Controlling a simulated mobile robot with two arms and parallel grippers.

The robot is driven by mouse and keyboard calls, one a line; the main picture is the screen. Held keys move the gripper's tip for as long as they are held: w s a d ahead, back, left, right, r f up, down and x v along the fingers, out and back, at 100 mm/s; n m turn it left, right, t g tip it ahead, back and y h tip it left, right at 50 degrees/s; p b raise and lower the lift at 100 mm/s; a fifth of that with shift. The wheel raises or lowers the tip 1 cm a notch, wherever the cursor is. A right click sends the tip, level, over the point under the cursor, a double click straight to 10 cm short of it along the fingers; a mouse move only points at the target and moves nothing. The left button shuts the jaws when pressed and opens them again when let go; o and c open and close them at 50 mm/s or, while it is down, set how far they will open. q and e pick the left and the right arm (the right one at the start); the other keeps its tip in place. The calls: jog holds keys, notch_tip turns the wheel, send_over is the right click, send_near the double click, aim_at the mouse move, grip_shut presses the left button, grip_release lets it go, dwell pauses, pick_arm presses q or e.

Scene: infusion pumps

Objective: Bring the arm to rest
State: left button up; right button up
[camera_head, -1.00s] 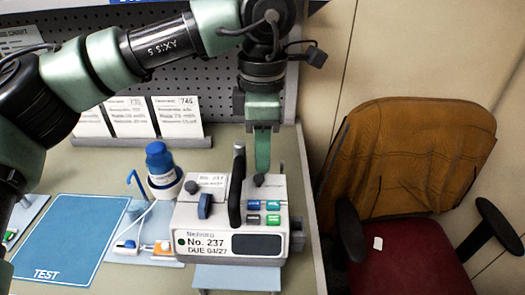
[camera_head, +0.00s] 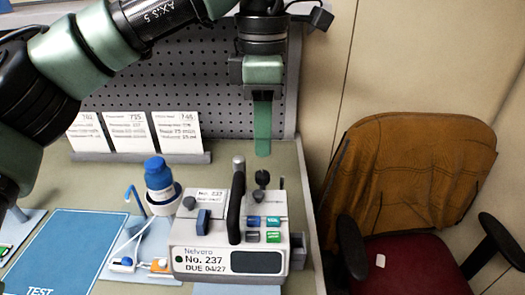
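My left arm comes in from the left and crosses the top of the head view. Its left gripper (camera_head: 263,150) points down, above and behind the infusion pump (camera_head: 205,262), apart from it. The fingers line up one behind the other, so I cannot tell whether they are open or shut. The pump is white, marked No. 237, with a black upright handle (camera_head: 236,205), a blue lever (camera_head: 203,221), dark knobs and several coloured buttons. My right gripper is not in view.
A blue mat (camera_head: 62,250) marked TEST lies at left. A blue-capped bottle (camera_head: 160,180) stands in a white holder beside the pump. Cards (camera_head: 128,133) stand on a ledge before the grey pegboard (camera_head: 205,100). An orange-backed chair (camera_head: 410,175) is at right.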

pick_arm(q)
jog(key=shift+r, duration=0.35)
jog(key=shift+r, duration=0.1)
